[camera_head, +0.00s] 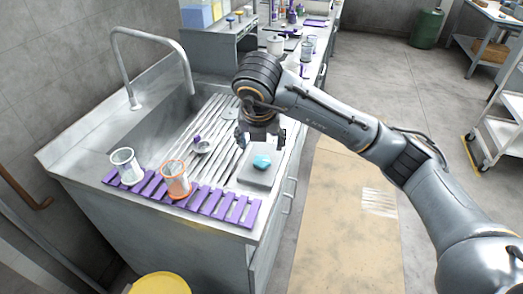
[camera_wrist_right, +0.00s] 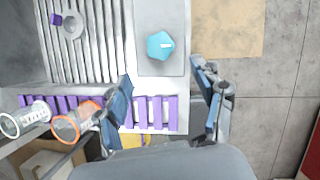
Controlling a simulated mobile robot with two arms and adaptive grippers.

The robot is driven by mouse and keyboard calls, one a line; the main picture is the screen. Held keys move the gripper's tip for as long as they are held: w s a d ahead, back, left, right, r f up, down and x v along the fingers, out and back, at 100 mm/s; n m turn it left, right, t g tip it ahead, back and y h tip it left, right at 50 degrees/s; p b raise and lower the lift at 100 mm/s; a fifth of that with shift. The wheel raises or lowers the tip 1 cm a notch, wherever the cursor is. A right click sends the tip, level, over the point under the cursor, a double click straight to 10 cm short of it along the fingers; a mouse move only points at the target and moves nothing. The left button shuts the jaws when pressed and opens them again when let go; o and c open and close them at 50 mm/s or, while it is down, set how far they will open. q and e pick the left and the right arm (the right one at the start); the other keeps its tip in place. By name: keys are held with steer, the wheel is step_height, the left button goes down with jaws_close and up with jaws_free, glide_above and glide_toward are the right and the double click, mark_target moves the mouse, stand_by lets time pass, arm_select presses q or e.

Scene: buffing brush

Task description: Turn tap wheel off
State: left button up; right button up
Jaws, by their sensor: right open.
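The tap wheel is a teal-blue, faceted knob (camera_head: 262,162) on a grey square plate (camera_head: 250,178) at the right end of the sink's draining board. It also shows at the top middle of the right wrist view (camera_wrist_right: 160,46). My right gripper (camera_head: 262,141) is open and empty. Its fingers point down above the plate, slightly behind the wheel in the head view. In the right wrist view its two fingers (camera_wrist_right: 161,76) stand apart, with the wheel beyond the gap between them. No contact with the wheel is visible. My left gripper is not in view.
A purple slatted strip (camera_head: 205,200) lies along the front edge of the draining board. A curved faucet (camera_head: 150,40) rises at the back left. The floor right of the counter is open.

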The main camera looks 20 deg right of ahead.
steer(key=shift+v, duration=1.25)
